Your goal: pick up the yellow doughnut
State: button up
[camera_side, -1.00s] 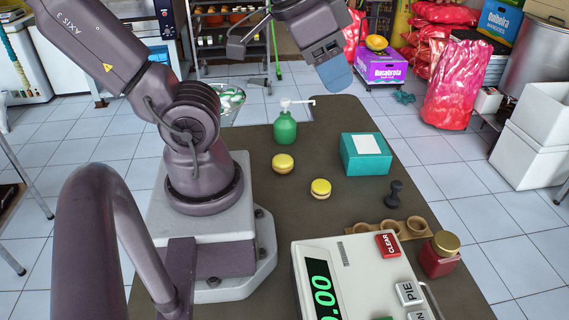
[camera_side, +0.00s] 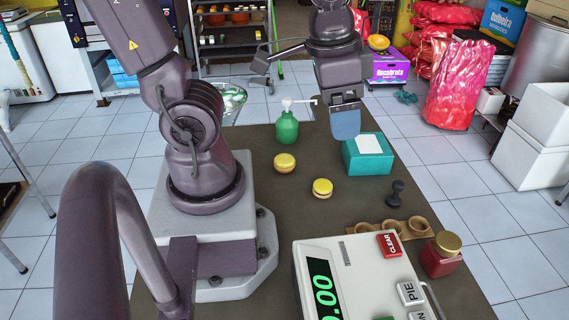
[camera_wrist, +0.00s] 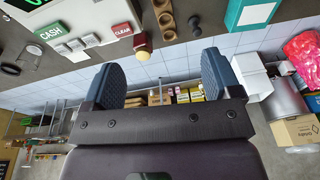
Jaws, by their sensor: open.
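Two round yellow, doughnut-like pieces lie on the dark table in the side view: one farther back (camera_side: 284,163) and one nearer (camera_side: 322,188). Each has a paler band around its middle, and I cannot tell which is the yellow doughnut meant. My gripper (camera_side: 345,122) is in the air above the table's far part, beyond and to the right of both pieces, touching neither. In the wrist view my gripper (camera_wrist: 162,80) has its two blue fingers wide apart with nothing between them. Neither yellow piece shows in that view.
A teal box (camera_side: 367,160) stands below my gripper. A green pump bottle (camera_side: 287,128) stands behind the yellow pieces.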

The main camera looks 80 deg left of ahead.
notch_tip(320, 180, down, 8)
jog(key=a+m+g+y, duration=0.2)
jog(key=g, duration=0.3)
jog(key=m+g+y, duration=0.3)
jog(key=m+y, duration=0.6)
send_near(287, 163)
jog(key=s+d, duration=0.1)
jog(key=s+d+r, duration=0.1)
jog(key=d, duration=0.1)
jog(key=s+d, duration=0.1)
jog(key=shift+s+d+r, duration=0.3)
jog(key=shift+s+d, duration=0.05)
jog(key=shift+s, duration=0.05)
jog(key=w+a+f+m+t+y, duration=0.1)
jog(key=w+a+m+t, duration=0.1)
jog(key=m, duration=0.1)
jog(key=shift+w+f+y, duration=0.1)
jog(key=shift+f+y, duration=0.3)
jog(key=shift+w+a+m+t, duration=0.15)
jog(key=shift+m+t, duration=0.15)
jog(key=x, duration=1.2)
jog(key=shift+a, duration=0.3)
jog(key=c, duration=0.7)
